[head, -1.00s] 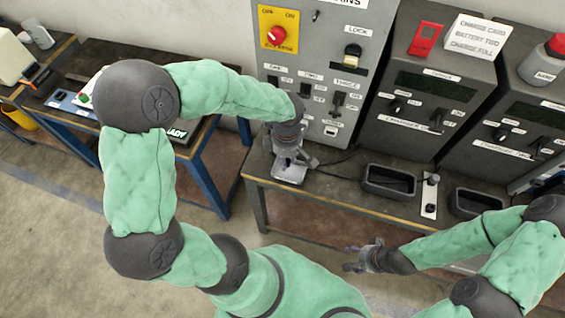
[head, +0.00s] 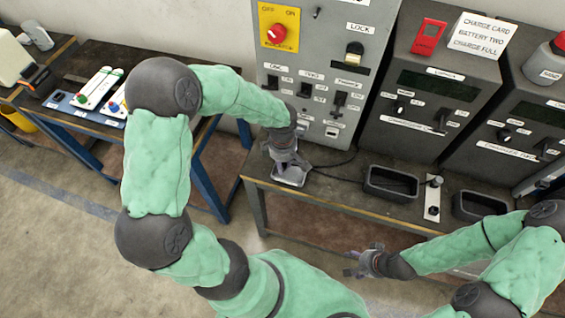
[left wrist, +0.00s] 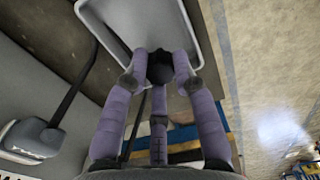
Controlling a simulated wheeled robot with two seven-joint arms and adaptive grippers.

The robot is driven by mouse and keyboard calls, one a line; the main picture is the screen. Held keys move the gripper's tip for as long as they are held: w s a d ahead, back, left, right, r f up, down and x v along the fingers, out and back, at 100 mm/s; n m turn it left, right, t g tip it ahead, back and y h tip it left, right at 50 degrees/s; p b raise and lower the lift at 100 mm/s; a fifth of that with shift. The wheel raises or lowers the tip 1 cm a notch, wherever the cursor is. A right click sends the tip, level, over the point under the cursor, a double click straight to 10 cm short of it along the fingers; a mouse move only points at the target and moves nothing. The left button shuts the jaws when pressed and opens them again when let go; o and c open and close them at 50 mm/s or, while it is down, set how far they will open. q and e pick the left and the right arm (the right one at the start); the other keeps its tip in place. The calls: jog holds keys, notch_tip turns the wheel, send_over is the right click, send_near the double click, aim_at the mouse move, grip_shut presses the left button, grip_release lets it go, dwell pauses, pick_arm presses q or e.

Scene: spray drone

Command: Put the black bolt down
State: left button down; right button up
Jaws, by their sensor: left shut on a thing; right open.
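My left gripper (head: 287,168) is at a small grey tray (head: 293,180) on the left end of the bench. In the left wrist view its purple-grey fingers close around a dark, rounded thing, the black bolt (left wrist: 160,68), in front of the tray's interior (left wrist: 118,14). I cannot tell whether the bolt touches the tray floor. In the head view the bolt is hidden by the gripper. My right gripper (head: 362,263) is open and empty, in front of the bench and away from the tray.
The bench (head: 345,200) also carries two black open bins (head: 392,183) and a light plate with black knobs (head: 433,200). A grey switch cabinet (head: 325,80) stands behind. A blue-legged table (head: 75,110) stands left, with free floor in front.

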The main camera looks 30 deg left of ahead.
pick_arm(q)
jog(key=shift+f, duration=0.15)
jog(key=c, duration=1)
grip_release()
jog(key=shift+r, duration=0.25)
notch_tip(320, 180, up, 12)
jog(key=p, duration=0.3)
jog(key=shift+f, duration=0.1)
